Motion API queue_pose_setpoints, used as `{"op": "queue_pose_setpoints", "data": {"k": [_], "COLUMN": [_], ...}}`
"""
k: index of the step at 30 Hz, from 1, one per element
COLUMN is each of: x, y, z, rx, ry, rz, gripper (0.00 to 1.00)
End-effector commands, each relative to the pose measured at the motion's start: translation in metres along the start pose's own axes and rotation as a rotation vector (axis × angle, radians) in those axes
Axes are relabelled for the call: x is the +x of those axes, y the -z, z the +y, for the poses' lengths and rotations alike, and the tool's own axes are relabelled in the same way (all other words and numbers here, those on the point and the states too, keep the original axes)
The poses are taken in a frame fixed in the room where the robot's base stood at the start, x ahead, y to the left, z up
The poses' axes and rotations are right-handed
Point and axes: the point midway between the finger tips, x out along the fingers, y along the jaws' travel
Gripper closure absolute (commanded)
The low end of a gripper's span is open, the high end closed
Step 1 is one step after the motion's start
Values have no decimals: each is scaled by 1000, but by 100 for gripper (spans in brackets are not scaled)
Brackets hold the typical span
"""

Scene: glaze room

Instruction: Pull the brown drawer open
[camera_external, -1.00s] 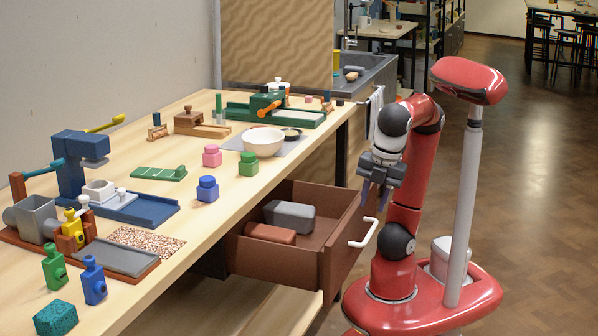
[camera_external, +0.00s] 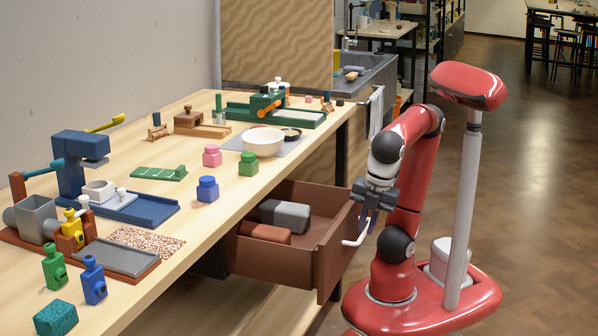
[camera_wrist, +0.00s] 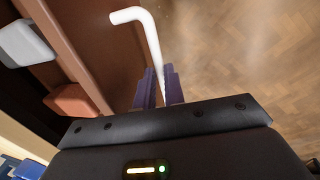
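The brown drawer (camera_external: 295,258) stands pulled out from under the table, its inside in view. Its white bar handle (camera_external: 352,241) is on the front face at the right. My gripper (camera_external: 369,221) is at the handle, fingers pointing down. In the wrist view the handle (camera_wrist: 150,40) runs down between the two purple fingers of my gripper (camera_wrist: 158,88), with little gap on either side. I cannot tell whether the fingers press on it. The drawer front also shows in the wrist view (camera_wrist: 90,45).
A grey block (camera_external: 290,215) and a reddish-brown block (camera_external: 265,233) lie in the drawer. The wooden table (camera_external: 225,215) above carries bottles, a white bowl (camera_external: 263,141) and tools. The floor (camera_external: 545,200) right of my base is clear.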

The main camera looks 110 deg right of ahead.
Motion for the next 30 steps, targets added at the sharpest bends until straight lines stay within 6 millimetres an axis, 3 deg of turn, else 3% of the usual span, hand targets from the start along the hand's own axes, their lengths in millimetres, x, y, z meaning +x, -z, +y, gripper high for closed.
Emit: {"op": "queue_pose_setpoints", "data": {"k": [10,18,26,27,30], "x": [-2,-8,-8,-8,-8], "y": [0,1,1,0,0], "z": [-2,-35,-35,-35,-35], "rx": [-1,-2,1,1,1], "ry": [1,1,0,0,1], "rz": [2,3,3,3,3], "gripper": [100,100,100,84,71]}}
